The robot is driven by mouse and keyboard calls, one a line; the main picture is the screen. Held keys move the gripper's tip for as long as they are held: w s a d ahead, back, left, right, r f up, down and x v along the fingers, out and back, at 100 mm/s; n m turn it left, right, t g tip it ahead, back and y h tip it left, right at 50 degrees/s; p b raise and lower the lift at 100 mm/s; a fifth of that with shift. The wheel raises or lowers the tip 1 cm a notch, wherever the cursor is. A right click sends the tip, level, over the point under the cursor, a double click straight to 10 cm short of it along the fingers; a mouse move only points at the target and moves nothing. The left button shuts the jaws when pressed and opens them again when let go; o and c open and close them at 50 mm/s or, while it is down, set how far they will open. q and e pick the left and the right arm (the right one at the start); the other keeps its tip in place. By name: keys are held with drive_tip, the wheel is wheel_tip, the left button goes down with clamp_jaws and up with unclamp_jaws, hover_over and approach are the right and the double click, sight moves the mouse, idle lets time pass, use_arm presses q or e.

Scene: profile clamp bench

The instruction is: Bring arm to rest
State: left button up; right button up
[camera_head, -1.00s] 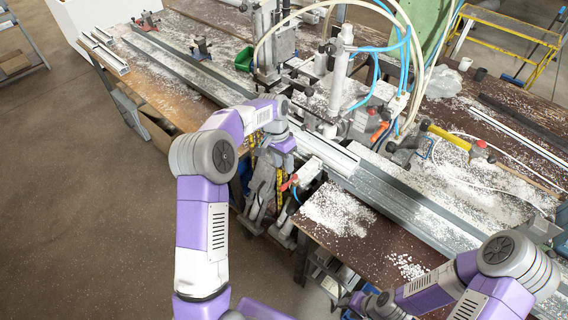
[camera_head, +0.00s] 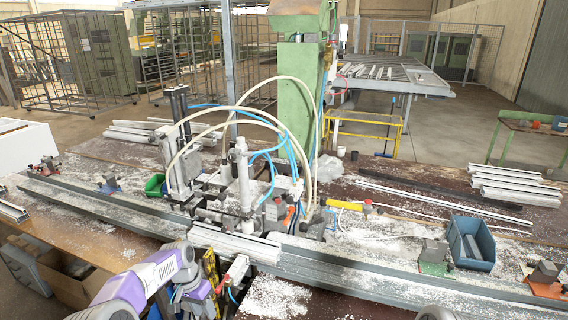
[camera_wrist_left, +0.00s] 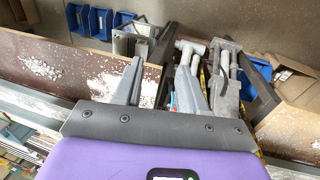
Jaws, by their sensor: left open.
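My left arm comes in from the bottom left of the head view, with its purple and white forearm in front of the bench. My left gripper (camera_head: 191,300) hangs low at the bench's front edge, and its fingertips are hard to make out there. In the left wrist view the two grey fingers of the gripper (camera_wrist_left: 160,66) stand apart with nothing held between them. Beyond them are the bench's front edge and grey clamp parts (camera_wrist_left: 228,60). My right gripper is not in view; only a small grey piece of my right arm shows at the bottom edge.
The bench (camera_head: 100,240) carries long aluminium profiles (camera_head: 335,270), white swarf and a clamp fixture (camera_head: 243,190) with hoses. A blue bin (camera_head: 470,245) and stacked profiles (camera_head: 515,187) are at the right. In the wrist view, blue bins (camera_wrist_left: 100,22) and a cardboard box (camera_wrist_left: 290,120) stand below the bench.

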use_arm(q)
drive_tip(key=s+d+f+n+h+b, duration=0.15)
drive_tip(key=s+d+f, duration=0.35)
drive_tip(key=f, duration=0.5)
drive_tip(key=s+d+f+n+b, duration=0.15)
drive_tip(key=s+d+f, duration=0.3)
drive_tip(key=f, duration=0.65)
drive_tip(key=s+d+f+n+b, duration=0.1)
drive_tip(key=s+d+f+n, duration=0.1)
drive_tip(key=s, duration=0.6)
drive_tip(key=s+d+f+n+t+b, duration=0.1)
drive_tip(key=s+f, duration=0.3)
drive_tip(key=s, duration=0.5)
drive_tip(key=shift+d+f+n, duration=0.35)
drive_tip(key=shift+d+n, duration=0.05)
drive_tip(key=shift+d, duration=0.2)
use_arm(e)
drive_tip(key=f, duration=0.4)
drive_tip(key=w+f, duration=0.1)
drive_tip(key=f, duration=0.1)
